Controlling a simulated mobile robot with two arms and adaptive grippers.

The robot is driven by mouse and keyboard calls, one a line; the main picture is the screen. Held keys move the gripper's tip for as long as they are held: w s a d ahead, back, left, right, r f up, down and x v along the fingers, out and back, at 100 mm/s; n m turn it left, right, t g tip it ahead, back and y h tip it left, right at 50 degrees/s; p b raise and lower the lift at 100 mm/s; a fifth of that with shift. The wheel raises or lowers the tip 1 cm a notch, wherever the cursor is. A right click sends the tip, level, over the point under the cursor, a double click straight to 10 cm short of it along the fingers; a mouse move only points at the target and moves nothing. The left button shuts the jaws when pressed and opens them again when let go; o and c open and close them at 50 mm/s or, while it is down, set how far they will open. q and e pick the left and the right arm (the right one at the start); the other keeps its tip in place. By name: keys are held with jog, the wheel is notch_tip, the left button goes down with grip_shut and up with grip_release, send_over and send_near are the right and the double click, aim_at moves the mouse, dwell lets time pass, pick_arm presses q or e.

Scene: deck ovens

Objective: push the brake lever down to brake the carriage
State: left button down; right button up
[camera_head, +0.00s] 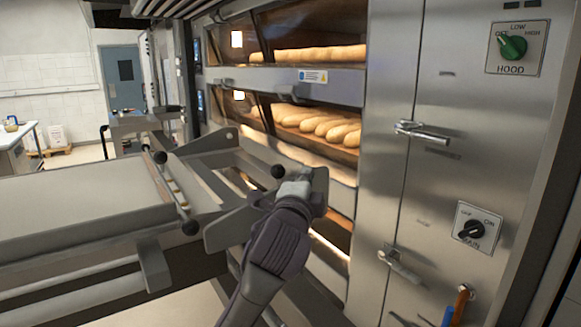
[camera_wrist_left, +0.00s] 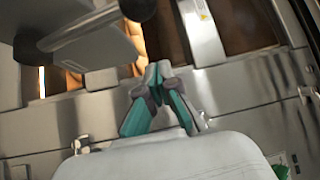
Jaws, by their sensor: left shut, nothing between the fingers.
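The carriage (camera_head: 90,210) is a long metal loader with a pale belt, standing in front of the ovens. A black ball knob (camera_head: 278,171) at its oven-side end looks like the tip of the brake lever; its shaft is mostly hidden. My left gripper (camera_head: 300,184) is just right of this knob in the head view, with its fingertips partly hidden. In the left wrist view my left gripper (camera_wrist_left: 158,72) is shut and empty, and a dark knob (camera_wrist_left: 137,9) is above its tips; I cannot tell whether they touch. My right gripper is not in view.
A rod with black ball knobs (camera_head: 190,228) crosses the belt. Deck ovens with loaves (camera_head: 320,125) stand behind. A steel panel at right carries latches (camera_head: 422,133), a green hood knob (camera_head: 512,46) and a main switch (camera_head: 471,230). Open floor (camera_head: 75,157) shows at the far left.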

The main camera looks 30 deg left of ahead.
pick_arm(q)
jog(key=a+p, duration=0.2)
jog(key=a, duration=0.2)
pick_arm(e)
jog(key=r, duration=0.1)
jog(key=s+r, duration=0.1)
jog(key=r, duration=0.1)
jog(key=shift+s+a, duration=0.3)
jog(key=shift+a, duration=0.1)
pick_arm(q)
jog(key=shift+w+f, duration=0.1)
jog(key=shift+w, duration=0.1)
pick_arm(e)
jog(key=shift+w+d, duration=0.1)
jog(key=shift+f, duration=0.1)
